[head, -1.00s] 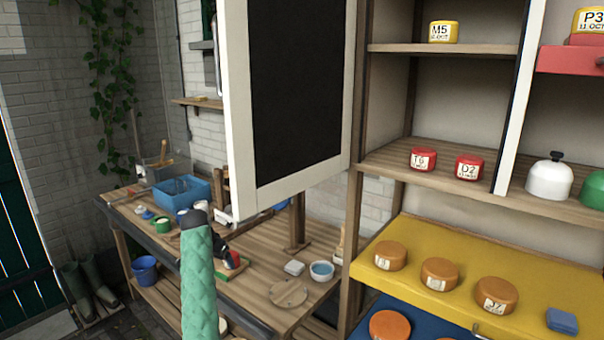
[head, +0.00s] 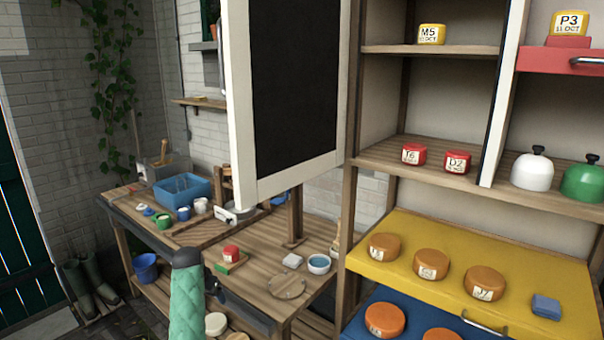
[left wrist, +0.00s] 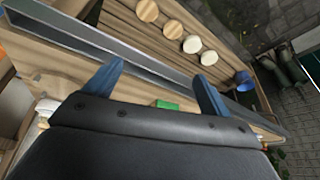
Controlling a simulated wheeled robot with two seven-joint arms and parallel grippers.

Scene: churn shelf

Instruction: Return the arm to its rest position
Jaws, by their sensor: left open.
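My left arm, in a green quilted sleeve (head: 187,305), rises from the bottom of the head view in front of the workbench. Its dark gripper (head: 216,285) is partly hidden behind the sleeve, near the bench's front edge. In the left wrist view the two blue fingers of my left gripper (left wrist: 158,85) stand wide apart with nothing between them. A green block (left wrist: 167,105) shows beyond the gripper body there. My right gripper is not in view.
The shelf's yellow drawer (head: 400,235) carries orange cheeses and juts out at right.

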